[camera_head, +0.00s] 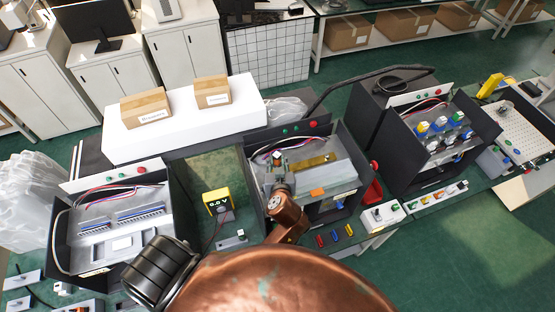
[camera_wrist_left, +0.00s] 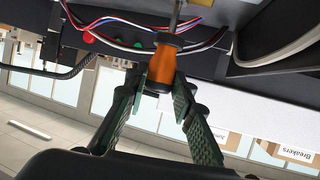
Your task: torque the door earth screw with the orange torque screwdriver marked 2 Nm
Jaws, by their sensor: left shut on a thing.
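My left gripper (camera_head: 278,168) is over the middle open enclosure (camera_head: 345,160), by its back-left part. In the left wrist view, my left gripper (camera_wrist_left: 166,88) is shut on the handle of an orange screwdriver (camera_wrist_left: 163,60). Its shaft points away from the fingers towards a dark panel with red, white and blue wires, and its tip is cut off by the frame's top edge. The 2 Nm mark cannot be read. The door strip (camera_head: 290,128) with red and green buttons stands behind the enclosure. I cannot make out the door earth screw. My right gripper is not in view.
Red, blue and yellow tools (camera_head: 334,236) lie in front of the middle enclosure. A yellow meter (camera_head: 217,200) stands to its left. Other open enclosures stand at left (camera_head: 110,240) and right (camera_head: 425,130). Cartons (camera_head: 146,107) sit on a white block behind.

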